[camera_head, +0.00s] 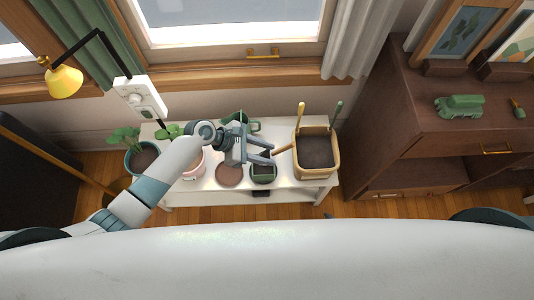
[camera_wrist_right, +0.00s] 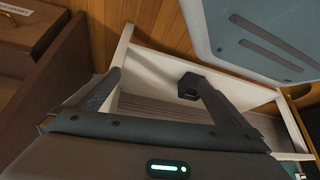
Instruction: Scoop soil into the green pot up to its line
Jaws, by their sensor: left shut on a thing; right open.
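The green pot (camera_head: 263,175) stands on the white bench, with dark soil visible inside; its fill line cannot be made out. My left gripper (camera_head: 273,153) is just above and behind the pot. It is shut on a scoop, whose wooden handle (camera_head: 284,149) points right toward the soil bin; the scoop's head is partly hidden by the fingers, near the pot's opening. The light wooden soil bin (camera_head: 332,172) holds dark soil (camera_head: 315,151) and stands right of the pot. My right gripper (camera_wrist_right: 150,80) is open and empty in the right wrist view; it is not in the head view.
A brown cabinet (camera_head: 400,125) stands right.

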